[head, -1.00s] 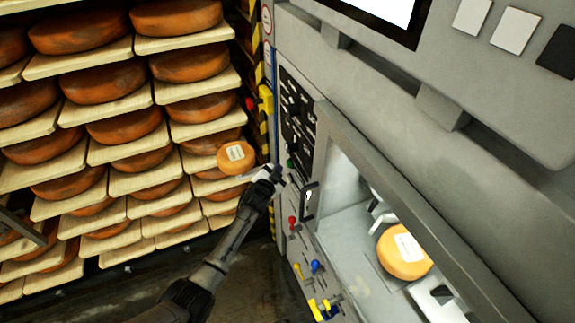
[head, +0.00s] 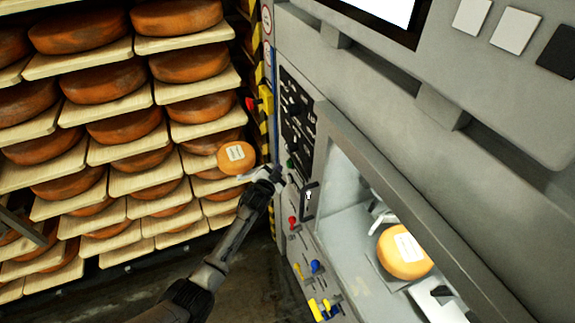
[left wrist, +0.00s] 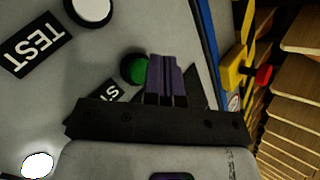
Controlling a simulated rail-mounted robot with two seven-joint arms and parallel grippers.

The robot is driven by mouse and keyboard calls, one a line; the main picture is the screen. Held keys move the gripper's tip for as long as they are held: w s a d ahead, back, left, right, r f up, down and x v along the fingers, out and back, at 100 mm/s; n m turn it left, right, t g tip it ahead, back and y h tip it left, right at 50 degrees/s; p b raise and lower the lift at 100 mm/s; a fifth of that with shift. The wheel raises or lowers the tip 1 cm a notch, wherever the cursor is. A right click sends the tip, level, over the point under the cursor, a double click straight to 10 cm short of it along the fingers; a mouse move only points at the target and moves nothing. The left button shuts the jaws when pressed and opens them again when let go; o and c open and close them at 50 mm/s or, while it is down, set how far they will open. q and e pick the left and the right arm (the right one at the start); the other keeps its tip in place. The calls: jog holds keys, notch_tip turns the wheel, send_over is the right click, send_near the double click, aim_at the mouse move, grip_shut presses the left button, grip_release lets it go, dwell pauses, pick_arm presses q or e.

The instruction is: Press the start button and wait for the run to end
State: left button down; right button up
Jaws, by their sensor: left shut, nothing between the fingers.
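The green button (head: 291,163) is on the machine's side panel. In the left wrist view the green button (left wrist: 132,68) shows beside my finger tips, partly covered by them. A black label with white letters lies below it, partly hidden by the gripper. My left gripper (head: 276,174) is shut and empty, close to the panel near the green button. Its purple fingers (left wrist: 163,75) are together in the left wrist view; I cannot tell whether they touch the button. My right gripper is not in view.
A cheese wheel with a white label (head: 403,252) sits in the machine's lit chamber. Another labelled wheel (head: 236,157) is just behind my left gripper. A red emergency-style knob (head: 251,104) on yellow stands at the panel edge. Racks of cheese wheels (head: 120,125) fill the left.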

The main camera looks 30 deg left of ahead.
pick_arm(q)
jog(key=shift+w+d, duration=0.1)
jog(key=shift+w+d, duration=0.15)
jog(key=shift+w, duration=0.1)
dwell(0.3)
